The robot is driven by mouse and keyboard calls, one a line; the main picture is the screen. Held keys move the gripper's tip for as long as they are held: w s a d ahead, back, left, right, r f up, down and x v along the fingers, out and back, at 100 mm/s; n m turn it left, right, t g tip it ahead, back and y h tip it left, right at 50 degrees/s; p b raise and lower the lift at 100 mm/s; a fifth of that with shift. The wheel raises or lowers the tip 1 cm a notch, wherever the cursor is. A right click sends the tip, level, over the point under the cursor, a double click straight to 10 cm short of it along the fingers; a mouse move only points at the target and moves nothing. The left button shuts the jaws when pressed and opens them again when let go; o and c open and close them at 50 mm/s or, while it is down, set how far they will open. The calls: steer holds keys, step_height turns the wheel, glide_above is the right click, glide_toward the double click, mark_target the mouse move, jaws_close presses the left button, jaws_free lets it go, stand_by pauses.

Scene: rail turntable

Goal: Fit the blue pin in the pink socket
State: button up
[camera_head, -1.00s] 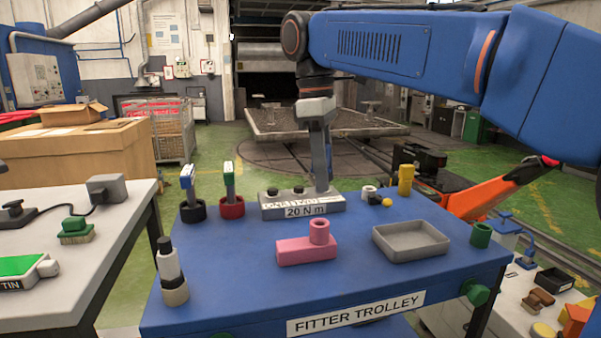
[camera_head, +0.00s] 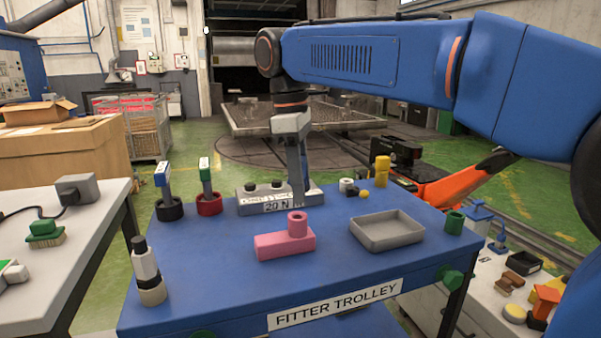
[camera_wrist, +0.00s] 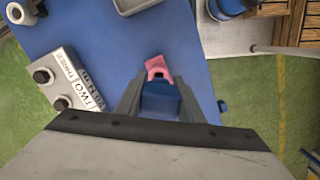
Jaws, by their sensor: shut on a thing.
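The pink socket (camera_head: 285,242) is a block with a round upright collar at its right end, standing on the blue trolley top (camera_head: 225,285). In the wrist view, part of the pink socket (camera_wrist: 157,68) shows just past the fingertips, with a dark opening. My gripper (camera_head: 299,197) points down behind the socket collar, in front of the grey 20 N m block. In the wrist view my gripper (camera_wrist: 158,85) is shut on the blue pin (camera_wrist: 160,104). The pin's lower end is hidden, and I cannot tell its gap to the socket. The pin is not distinguishable in the head view.
The grey 20 N m block (camera_head: 262,205) stands close to my gripper. Black (camera_head: 170,213) and red (camera_head: 209,208) holders and a bottle (camera_head: 146,263) are to the left. The trolley front is clear.

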mark_target(301, 213)
steer(key=shift+f, duration=0.9)
steer(key=shift+f, duration=2.8)
stand_by(0.9)
steer(key=o, duration=1.3)
steer(key=shift+c, duration=0.2)
steer(key=r, duration=0.5)
steer(key=a+r, duration=0.1)
steer(key=r, duration=0.5)
steer(key=a+r, duration=0.1)
steer(key=r, duration=0.5)
steer(key=shift+w+r, duration=0.15)
steer(key=shift+w, duration=0.1)
